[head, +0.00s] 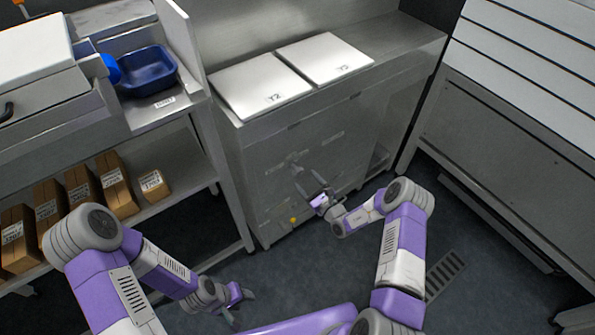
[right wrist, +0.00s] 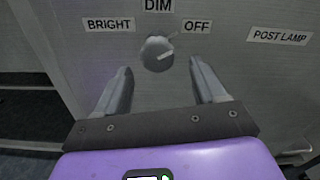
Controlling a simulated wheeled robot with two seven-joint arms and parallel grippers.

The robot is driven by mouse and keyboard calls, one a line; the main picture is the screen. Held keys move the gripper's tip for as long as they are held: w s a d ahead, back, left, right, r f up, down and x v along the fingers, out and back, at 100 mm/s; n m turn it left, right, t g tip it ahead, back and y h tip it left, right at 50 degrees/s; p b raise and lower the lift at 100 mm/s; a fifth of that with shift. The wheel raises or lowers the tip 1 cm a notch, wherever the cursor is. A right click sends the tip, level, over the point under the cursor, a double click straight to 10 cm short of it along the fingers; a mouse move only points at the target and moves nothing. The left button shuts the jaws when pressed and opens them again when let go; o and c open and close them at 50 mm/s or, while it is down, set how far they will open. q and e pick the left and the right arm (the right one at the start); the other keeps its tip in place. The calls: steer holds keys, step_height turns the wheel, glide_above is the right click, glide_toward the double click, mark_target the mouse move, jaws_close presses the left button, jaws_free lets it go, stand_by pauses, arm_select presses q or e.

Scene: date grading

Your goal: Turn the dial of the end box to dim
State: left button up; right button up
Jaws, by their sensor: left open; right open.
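The dial (right wrist: 157,54) is a round grey knob on the grey metal face of the end box (right wrist: 230,70), in the right wrist view. The labels BRIGHT (right wrist: 109,25), DIM (right wrist: 158,5) and OFF (right wrist: 196,27) stand around it. A light pointer mark on the knob points up and right, toward OFF. My right gripper (right wrist: 160,80) is open, its two fingers to either side below the dial and apart from it. In the head view my right gripper (head: 308,190) is close to the cabinet's front. My left gripper (head: 238,300) is open and low over the floor, away from the box.
A POST LAMP label (right wrist: 280,37) is right of the dial. Two white lids, Y2 (head: 262,84) and Y3 (head: 325,58), lie on the counter. A blue tray (head: 147,72) and several cardboard boxes (head: 117,184) are on the left shelving. A grey cabinet (head: 490,140) stands at right.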

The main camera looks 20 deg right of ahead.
mark_target(301, 175)
steer(key=b+x, duration=0.1)
steer(key=x, duration=0.5)
steer(key=shift+w+a+b, duration=0.15)
steer(key=shift+b, duration=0.2)
steer(key=shift+c, duration=0.2)
steer(key=c, duration=0.9)
